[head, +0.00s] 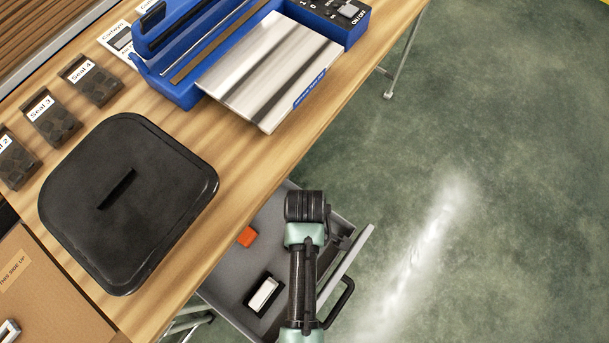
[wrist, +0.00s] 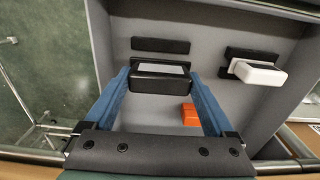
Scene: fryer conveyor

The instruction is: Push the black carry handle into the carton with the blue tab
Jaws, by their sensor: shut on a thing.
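A black block-shaped piece with a grey top face, which looks like the black carry handle (wrist: 160,82), sits between the two blue fingers of my gripper (wrist: 158,92) in the wrist view. My gripper is shut on it, over the open grey drawer (wrist: 125,22). A black holder (wrist: 160,45) lies just beyond it on the drawer floor, with nothing seen in it. In the head view my arm hides the gripper's fingers and the handle. A brown carton (head: 50,290) marked THIS SIDE UP stands at the lower left, partly out of frame. No blue tab is visible on it.
The drawer also holds a white handle (wrist: 258,73) on a black holder and an orange block (wrist: 190,115). On the wooden table (head: 245,140) above stand a black lidded bin (head: 150,170), a blue sealing machine (head: 185,95) and several small labelled bins (head: 92,78).

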